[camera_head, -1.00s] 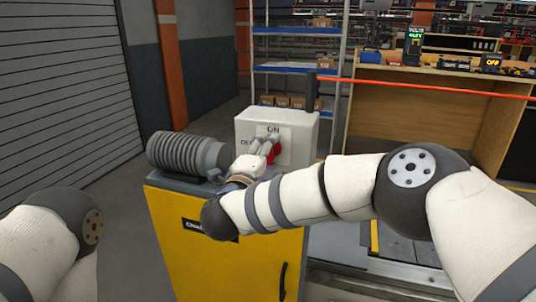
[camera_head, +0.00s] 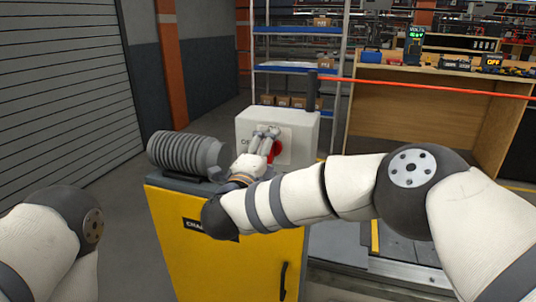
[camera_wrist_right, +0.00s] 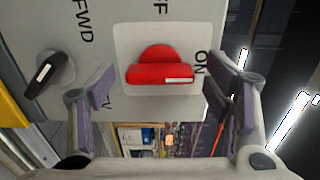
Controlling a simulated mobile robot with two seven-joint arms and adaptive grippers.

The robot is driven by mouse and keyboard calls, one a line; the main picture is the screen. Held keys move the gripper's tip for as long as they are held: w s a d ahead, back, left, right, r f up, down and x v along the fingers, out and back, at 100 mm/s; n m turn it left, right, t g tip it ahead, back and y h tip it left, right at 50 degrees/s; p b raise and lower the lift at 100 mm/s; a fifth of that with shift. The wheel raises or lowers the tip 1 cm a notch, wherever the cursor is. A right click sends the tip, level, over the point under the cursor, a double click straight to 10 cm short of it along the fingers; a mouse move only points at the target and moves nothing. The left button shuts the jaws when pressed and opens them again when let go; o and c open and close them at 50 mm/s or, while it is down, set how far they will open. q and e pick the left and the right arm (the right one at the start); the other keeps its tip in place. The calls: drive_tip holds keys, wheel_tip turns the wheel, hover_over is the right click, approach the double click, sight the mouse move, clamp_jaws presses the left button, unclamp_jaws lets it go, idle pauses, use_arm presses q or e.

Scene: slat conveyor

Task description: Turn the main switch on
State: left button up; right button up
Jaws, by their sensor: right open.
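The main switch (camera_wrist_right: 160,68) is a red rotary handle on a pale square plate, on the front of a light grey box (camera_head: 300,128). In the right wrist view its grip bar lies across the picture, its white-marked end on the side of the ON label (camera_wrist_right: 201,62). A partly cut-off label ending in FF is above it. My right gripper (camera_wrist_right: 162,88) is open, one finger on each side of the handle; contact is not clear. In the head view the gripper (camera_head: 267,138) covers part of the plate and handle. My left gripper is out of view.
A black selector knob (camera_wrist_right: 48,75) near the FWD label sits beside the switch. The box stands on a yellow cabinet (camera_head: 235,265), with a grey ribbed cylinder (camera_head: 185,152) to its left. A wooden bench (camera_head: 420,115) and shelves (camera_head: 297,68) are behind.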

drive_tip(key=v, duration=1.2)
